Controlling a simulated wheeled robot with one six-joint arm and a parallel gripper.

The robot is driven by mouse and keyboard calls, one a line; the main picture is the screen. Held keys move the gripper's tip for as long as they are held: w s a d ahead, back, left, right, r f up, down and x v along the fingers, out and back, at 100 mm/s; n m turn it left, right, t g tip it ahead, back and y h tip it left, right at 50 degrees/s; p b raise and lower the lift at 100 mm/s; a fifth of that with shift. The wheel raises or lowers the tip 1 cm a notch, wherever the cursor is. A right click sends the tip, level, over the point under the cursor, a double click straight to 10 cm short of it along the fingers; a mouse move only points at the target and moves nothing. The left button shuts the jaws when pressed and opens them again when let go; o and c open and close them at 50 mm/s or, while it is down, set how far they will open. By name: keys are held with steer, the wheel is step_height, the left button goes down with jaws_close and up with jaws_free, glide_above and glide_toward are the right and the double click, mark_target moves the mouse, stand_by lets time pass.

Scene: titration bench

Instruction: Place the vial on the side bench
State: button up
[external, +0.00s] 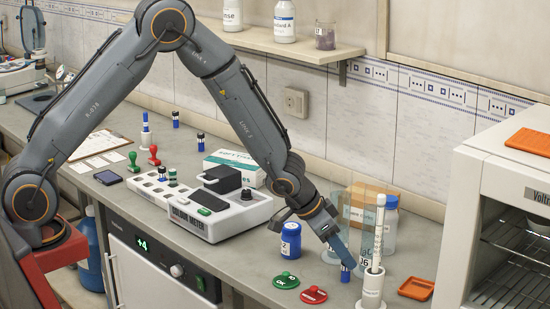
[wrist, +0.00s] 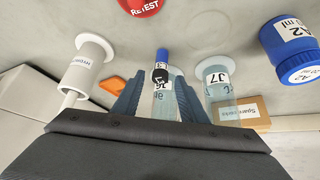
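The vial (external: 345,273) has a dark cap and a blue lower part. In the external view it is upright just under my fingertips, near the front of the bench. In the wrist view, which shows things upside down, the vial (wrist: 161,66) lies between the two blue fingers of my gripper (wrist: 156,76), its capped end nearest them. My gripper also shows in the external view (external: 343,258), slanting down. I cannot tell whether the fingers touch the vial, or whether its base rests on the bench. The grey bench (external: 240,275) carries these things.
A glass cylinder labelled J6 (wrist: 165,104) stands close behind the vial, with cylinder J7 (wrist: 217,84) beside it. A blue jar (external: 291,241), a white holder (external: 372,291), an orange tray (external: 416,289), a green disc (external: 286,281) and a red RETEST disc (external: 313,295) surround the spot.

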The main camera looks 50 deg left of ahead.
steer(key=p+v, duration=0.4)
steer(key=v, duration=0.6)
steer(key=s+a+r+n+g+y, duration=0.1)
steer(key=s+a+r+n, duration=0.1)
steer(key=s+a, duration=0.5)
steer(key=s+a+r+n+g+y, duration=0.1)
steer(key=s+a, duration=0.5)
steer(key=a, duration=0.9)
step_height(320, 180, up, 3)
steer(key=shift+s+f+n+y, duration=0.2)
steer(key=shift+s+n+y, duration=0.2)
steer(key=shift+n+y, duration=0.2)
steer(key=shift+o, duration=0.5)
steer(key=s+a+n+g, duration=0.1)
steer(key=s+a, duration=0.2)
steer(key=s, duration=0.4)
steer(key=shift+s+a+r, duration=0.15)
steer(key=shift+s+r, duration=0.05)
steer(key=shift+r, duration=0.1)
steer(key=shift+s, duration=0.4)
steer(key=shift+w, duration=0.1)
